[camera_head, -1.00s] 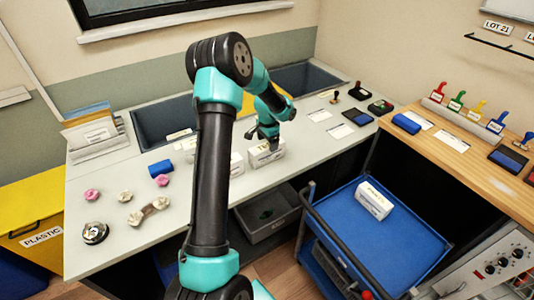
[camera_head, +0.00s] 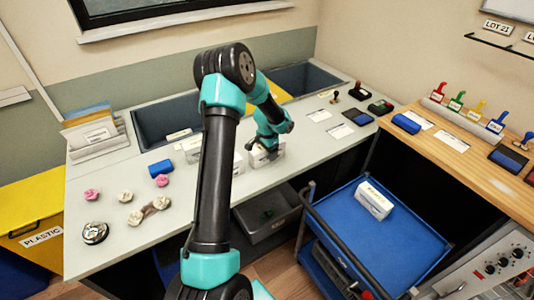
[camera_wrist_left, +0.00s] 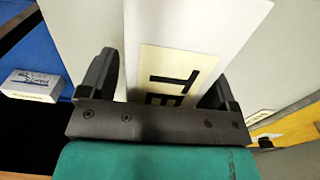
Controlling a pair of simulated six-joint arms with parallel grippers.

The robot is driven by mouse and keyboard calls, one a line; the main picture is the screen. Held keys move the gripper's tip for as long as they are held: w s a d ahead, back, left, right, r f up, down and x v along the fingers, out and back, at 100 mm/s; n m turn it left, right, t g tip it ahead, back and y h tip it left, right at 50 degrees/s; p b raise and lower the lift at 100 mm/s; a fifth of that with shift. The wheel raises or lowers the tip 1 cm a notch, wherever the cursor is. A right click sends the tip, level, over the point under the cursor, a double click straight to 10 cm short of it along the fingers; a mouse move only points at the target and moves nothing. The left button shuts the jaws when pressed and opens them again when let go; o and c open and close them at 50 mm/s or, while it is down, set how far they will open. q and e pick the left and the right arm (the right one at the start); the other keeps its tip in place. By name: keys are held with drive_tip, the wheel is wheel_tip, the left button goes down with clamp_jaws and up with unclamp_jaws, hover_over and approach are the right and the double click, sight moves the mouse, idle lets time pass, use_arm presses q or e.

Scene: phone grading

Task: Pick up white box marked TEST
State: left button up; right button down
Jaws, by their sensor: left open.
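The white box (camera_head: 273,163) stands on the grey table near its front edge, largely covered by my left gripper (camera_head: 262,150) in the head view. In the left wrist view the white box (camera_wrist_left: 215,22) fills the space between the fingers, and its cream label shows the letters "TE"; the rest is hidden. My left gripper (camera_wrist_left: 160,88) is open, with one finger on each side of the box. I cannot tell whether the fingers touch it. My right gripper is not in view.
Another white box (camera_head: 374,201) lies on the blue cart (camera_head: 345,230) at the front right. White boxes stand left of the gripper, partly behind my arm. A blue block (camera_head: 160,168) and pink and cream pieces lie on the table's left. Grey bins (camera_head: 165,118) sit at the back.

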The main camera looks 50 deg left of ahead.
use_arm(q)
drive_tip(key=shift+c, duration=0.4)
drive_tip(key=c, duration=1.1)
drive_tip(key=shift+r, duration=0.15)
drive_tip(key=shift+r, duration=1.45)
drive_tip(key=shift+s+d+r, duration=0.15)
drive_tip(key=shift+r, duration=0.15)
drive_tip(key=s+d+r, duration=0.1)
drive_tip(key=s+d, duration=0.9)
drive_tip(key=d, duration=0.1)
drive_tip(key=shift+s+d+r, duration=0.15)
drive_tip(key=shift+d, duration=0.25)
